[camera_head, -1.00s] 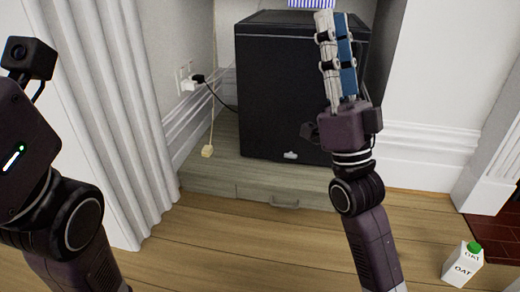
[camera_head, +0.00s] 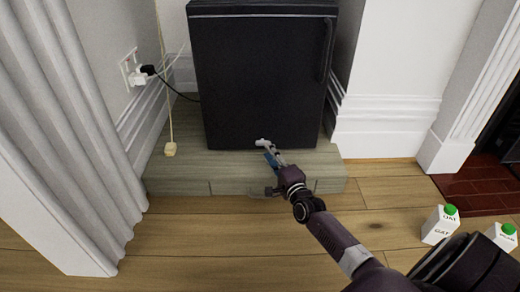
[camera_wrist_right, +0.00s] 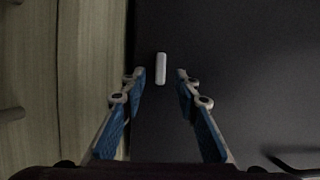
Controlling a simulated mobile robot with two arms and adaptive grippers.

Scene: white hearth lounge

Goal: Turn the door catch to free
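The door catch (camera_head: 263,142) is a small pale piece low on the front of the black fridge door (camera_head: 262,80). In the head view it lies roughly level. In the right wrist view the catch (camera_wrist_right: 161,69) is a short white bar, lined up between the fingertips and seemingly just beyond them. My right gripper (camera_head: 271,154) is at the foot of the door, close to the catch. Its two blue-padded fingers (camera_wrist_right: 161,78) are apart with a gap on each side of the bar; I see no contact. My left gripper is out of view.
A plug and cable (camera_head: 145,72) are at the left wall. Two cartons (camera_head: 440,224) (camera_head: 503,236) stand on the floor at right.

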